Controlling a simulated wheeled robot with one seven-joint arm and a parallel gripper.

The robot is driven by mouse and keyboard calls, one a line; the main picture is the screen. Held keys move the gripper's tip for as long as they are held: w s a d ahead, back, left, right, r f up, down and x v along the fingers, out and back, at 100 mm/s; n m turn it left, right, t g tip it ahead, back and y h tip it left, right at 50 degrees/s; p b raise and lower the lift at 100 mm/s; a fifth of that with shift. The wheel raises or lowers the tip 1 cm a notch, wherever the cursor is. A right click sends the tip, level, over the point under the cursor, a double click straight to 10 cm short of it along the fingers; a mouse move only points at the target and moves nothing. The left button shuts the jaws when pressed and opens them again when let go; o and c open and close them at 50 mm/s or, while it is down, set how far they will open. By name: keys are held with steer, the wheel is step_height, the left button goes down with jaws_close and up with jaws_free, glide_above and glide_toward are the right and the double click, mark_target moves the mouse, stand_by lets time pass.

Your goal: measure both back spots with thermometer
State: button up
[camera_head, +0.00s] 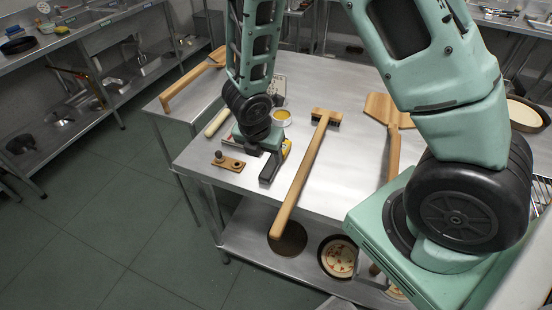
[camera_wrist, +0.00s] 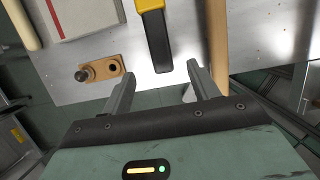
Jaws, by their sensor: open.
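A yellow and black handheld device, which looks like the thermometer (camera_head: 287,147), lies on the steel table, partly hidden by my arm. In the wrist view the thermometer (camera_wrist: 155,32) has its black handle pointing toward my gripper. My gripper (camera_head: 263,150) is low over the table's front part; its fingers are mostly hidden in the head view. In the wrist view my gripper (camera_wrist: 160,70) is open and empty, with the handle's end between the fingertips in the picture. I cannot tell the height gap. No oven or back spot is recognisable in view.
A wooden block with a knob (camera_head: 229,162) lies left of my gripper. A long-handled brush (camera_head: 303,170) lies to the right, its handle overhanging the front edge. A peel (camera_head: 383,108), a yellow-filled cup (camera_head: 282,118) and a rolling pin (camera_head: 217,123) are nearby. Pizza (camera_head: 338,257) sits below.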

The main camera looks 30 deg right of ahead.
mark_target(269, 168)
steer(key=b+x, duration=0.7)
steer(key=x, duration=0.2)
steer(key=shift+r, duration=0.1)
steer(key=c, duration=1.2)
steer(key=shift+o, duration=0.2)
step_height(269, 168, up, 12)
steer(key=p, duration=1.1)
